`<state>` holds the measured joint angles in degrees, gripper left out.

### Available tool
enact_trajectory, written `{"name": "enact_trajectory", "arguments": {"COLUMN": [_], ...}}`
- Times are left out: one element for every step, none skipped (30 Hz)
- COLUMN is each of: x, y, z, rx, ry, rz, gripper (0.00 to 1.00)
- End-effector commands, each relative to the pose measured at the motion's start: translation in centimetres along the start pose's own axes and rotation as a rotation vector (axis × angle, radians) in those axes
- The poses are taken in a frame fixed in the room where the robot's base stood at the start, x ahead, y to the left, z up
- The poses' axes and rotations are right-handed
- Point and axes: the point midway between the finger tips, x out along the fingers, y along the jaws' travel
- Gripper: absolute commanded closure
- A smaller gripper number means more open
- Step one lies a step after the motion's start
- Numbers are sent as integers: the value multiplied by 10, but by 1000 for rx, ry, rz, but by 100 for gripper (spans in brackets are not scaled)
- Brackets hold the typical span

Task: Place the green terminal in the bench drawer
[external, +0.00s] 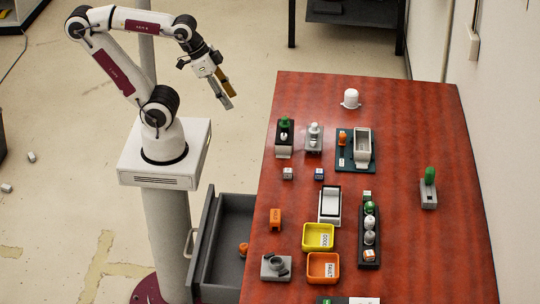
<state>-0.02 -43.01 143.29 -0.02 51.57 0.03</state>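My gripper (230,99) hangs in the air left of the table's far end. Its two fingers are apart with nothing between them. I cannot tell which is the green terminal. The bench drawer (225,225) stands open at the table's left side, with a small orange and grey piece (243,249) in it.
A yellow bin (318,247) and an orange bin (323,279) sit near the table's front. A white open box (330,190), an orange block (275,226) and a grey fixture (275,267) stand nearby. A white dome (350,98) is at the back. The table's right front is clear.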

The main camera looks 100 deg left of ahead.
Motion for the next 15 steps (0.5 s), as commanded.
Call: {"name": "enact_trajectory", "arguments": {"x": [0, 0, 0, 0, 0, 0, 0, 0, 0, 1, 2, 4, 5, 7, 10], "y": [0, 0, 0, 0, 0, 0, 0, 0, 1, 2, 2, 3, 3, 4, 5], "z": [0, 0, 0, 0, 0, 0, 0, 0, 0, 0, 0, 1, 1, 2, 2], "rx": [0, 0, 0, 0, 0, 0, 1, 2, 5, 6, 8, 11, 13, 15, 18], "ry": [0, 0, 0, 0, 0, 0, 0, 0, -1, -5, -9, -16, -24, -32, -45], "rz": [0, 0, 0, 0, 0, 0, 0, 1, 2, 3, 4, 5, 6, 8, 9], "gripper": [60, 60, 60, 60, 60, 60, 60, 60, 60, 60, 60, 60, 60, 60, 60]}}
